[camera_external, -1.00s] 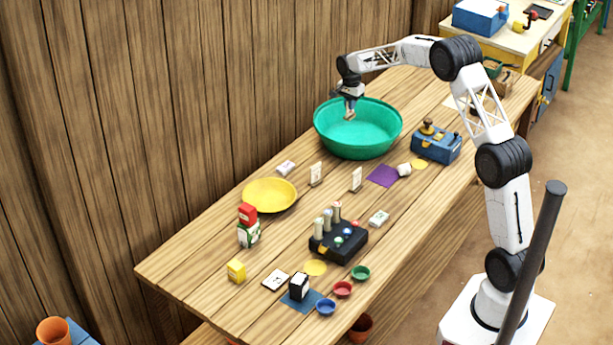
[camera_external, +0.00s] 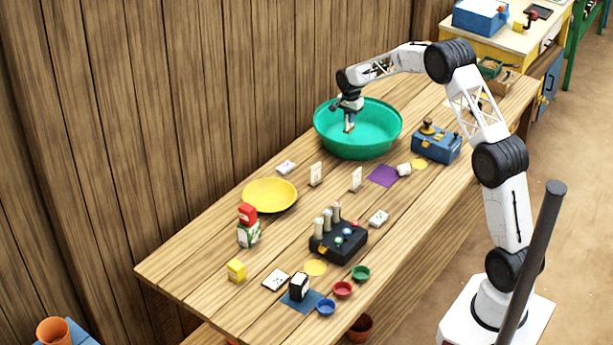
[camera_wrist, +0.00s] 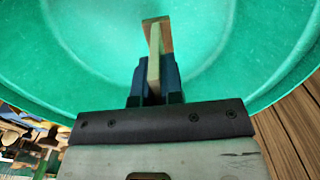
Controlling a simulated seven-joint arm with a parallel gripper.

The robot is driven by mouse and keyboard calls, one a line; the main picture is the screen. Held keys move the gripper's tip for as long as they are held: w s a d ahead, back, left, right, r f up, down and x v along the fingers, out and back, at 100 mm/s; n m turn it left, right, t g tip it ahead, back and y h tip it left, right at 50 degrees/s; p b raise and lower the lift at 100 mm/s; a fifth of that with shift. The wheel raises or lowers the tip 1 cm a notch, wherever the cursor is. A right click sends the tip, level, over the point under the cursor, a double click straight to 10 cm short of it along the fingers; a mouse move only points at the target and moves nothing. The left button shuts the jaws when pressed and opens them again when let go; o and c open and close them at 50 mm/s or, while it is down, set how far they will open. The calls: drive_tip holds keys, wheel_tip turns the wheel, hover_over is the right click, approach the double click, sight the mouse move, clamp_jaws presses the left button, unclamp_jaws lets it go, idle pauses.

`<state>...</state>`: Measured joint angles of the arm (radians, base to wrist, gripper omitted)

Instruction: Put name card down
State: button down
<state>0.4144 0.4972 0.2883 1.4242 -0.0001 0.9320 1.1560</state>
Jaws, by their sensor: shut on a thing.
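My gripper (camera_external: 350,116) is over the left part of the large green basin (camera_external: 372,149), with its fingers pointing down inside the rim. In the wrist view the two dark fingers (camera_wrist: 154,82) are shut on a thin wooden-coloured card (camera_wrist: 154,50), seen nearly edge-on. The card looks like the name card; its face and any writing are hidden. The basin's green wall (camera_wrist: 90,40) fills most of the space around it. In the external view the card shows only as a small pale piece below the fingers, and I cannot tell whether it touches the basin.
Two small upright cards (camera_external: 316,174) and (camera_external: 356,180) stand in front of the basin. A blue box (camera_external: 437,146) stands to its right, a yellow plate (camera_external: 270,195) to its front left. A purple square (camera_external: 382,176) lies nearby. A wooden wall (camera_external: 230,80) runs behind.

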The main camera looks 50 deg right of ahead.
sight(349, 128)
drive_tip(key=shift+f, duration=0.1)
drive_tip(key=shift+f, duration=1.75)
drive_tip(key=shift+f, duration=0.15)
drive_tip(key=c, duration=1.2)
unclamp_jaws()
drive_tip(key=shift+c, duration=0.2)
wheel_tip(349, 128, up, 12)
drive_tip(key=shift+r, duration=0.15)
